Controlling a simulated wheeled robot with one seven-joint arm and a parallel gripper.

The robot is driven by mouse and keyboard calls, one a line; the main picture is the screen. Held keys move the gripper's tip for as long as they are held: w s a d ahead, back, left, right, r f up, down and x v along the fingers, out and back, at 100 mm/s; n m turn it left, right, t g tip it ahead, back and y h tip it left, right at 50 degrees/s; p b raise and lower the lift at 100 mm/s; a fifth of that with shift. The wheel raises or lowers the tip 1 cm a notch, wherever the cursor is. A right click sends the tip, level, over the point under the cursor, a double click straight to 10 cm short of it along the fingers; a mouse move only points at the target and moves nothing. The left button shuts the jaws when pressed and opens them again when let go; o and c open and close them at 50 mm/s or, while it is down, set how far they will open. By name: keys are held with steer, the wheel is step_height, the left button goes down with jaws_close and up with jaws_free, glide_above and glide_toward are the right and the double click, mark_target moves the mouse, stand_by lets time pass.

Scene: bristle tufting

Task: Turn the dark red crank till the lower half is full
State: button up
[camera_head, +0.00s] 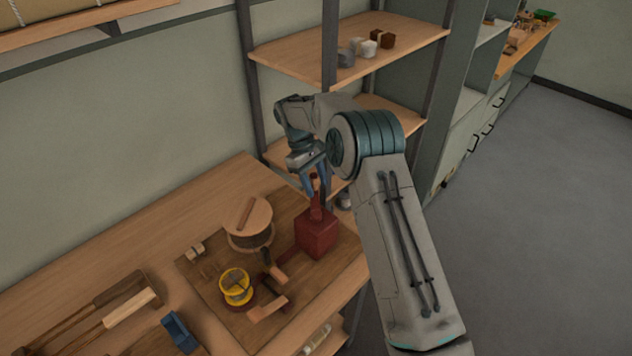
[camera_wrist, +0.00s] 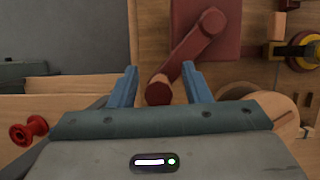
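The dark red crank (camera_head: 316,207) rises from a dark red box (camera_head: 317,234) at the right of a brown board. In the wrist view the crank arm (camera_wrist: 188,62) runs from the box (camera_wrist: 213,20) to a round handle end (camera_wrist: 158,91). My gripper (camera_head: 314,190) is above the box. In the wrist view its blue fingers (camera_wrist: 160,88) stand apart on either side of the handle end, with visible gaps. A yellow-ringed round vessel (camera_head: 235,285) stands on the board; I cannot make out its fill level or a lower half.
A round wooden piece with dark bristles (camera_head: 249,225) stands on the board (camera_head: 215,300), with small wooden blocks near it. Wooden-handled tools (camera_head: 110,305) and a blue block (camera_head: 179,332) lie to the left. Shelves (camera_head: 350,50) stand behind my arm. A red spool (camera_wrist: 28,130) shows in the wrist view.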

steer(key=v, duration=1.3)
steer(key=shift+r, duration=0.35)
steer(key=shift+w+a+r, duration=0.1)
